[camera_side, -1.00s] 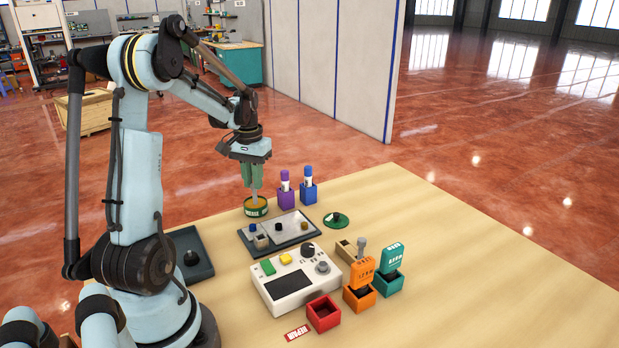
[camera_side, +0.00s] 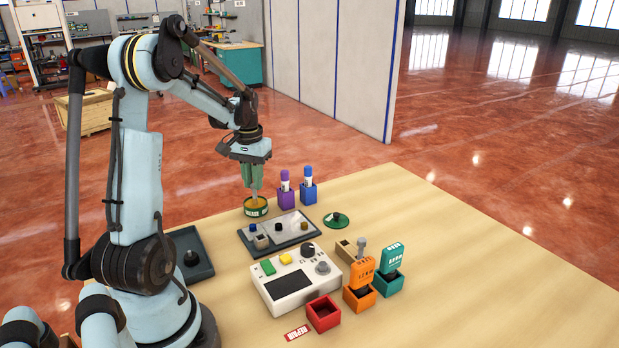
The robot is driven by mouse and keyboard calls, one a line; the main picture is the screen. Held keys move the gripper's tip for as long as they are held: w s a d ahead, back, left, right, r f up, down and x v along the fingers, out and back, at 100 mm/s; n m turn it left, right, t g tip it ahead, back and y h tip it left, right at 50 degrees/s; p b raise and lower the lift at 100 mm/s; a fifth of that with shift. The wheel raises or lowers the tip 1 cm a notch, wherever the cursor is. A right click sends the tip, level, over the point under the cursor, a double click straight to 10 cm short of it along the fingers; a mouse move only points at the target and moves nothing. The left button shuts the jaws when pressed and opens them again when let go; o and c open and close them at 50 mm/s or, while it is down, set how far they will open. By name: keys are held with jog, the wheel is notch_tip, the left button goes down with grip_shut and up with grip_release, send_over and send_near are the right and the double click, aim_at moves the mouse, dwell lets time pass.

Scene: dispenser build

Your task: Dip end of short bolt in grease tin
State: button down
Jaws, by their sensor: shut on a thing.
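The grease tin (camera_side: 256,208) is a round, open green tin with a label and yellowish grease inside. It stands on the table behind the grey tray. My gripper (camera_side: 254,187) is directly above the tin, pointing down. Its green fingers are shut on the short bolt (camera_side: 254,197), a small grey piece of which shows below the fingertips. The bolt's lower end is at the tin's opening. I cannot tell how deep it reaches into the grease. The tin's green lid (camera_side: 337,220) with a dark knob lies on the table to the right.
A grey tray (camera_side: 279,233) with small parts is just in front of the tin. Purple (camera_side: 286,196) and blue (camera_side: 308,192) holders with upright tubes stand to the right. A white control box (camera_side: 295,280), red bin (camera_side: 323,314), and orange and teal holders are nearer. The table's right side is clear.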

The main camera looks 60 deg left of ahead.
jog(key=shift+r, duration=3.5)
jog(key=w+d+r+m, duration=0.1)
jog(key=d+m, duration=0.1)
jog(key=d, duration=0.8)
jog(key=w+d+r+m, duration=0.1)
jog(key=w+d+m, duration=0.1)
jog(key=d, duration=0.8)
jog(key=w+d+r+m, duration=0.2)
jog(key=d+m, duration=0.2)
jog(key=d, duration=0.7)
jog(key=shift+w, duration=0.25)
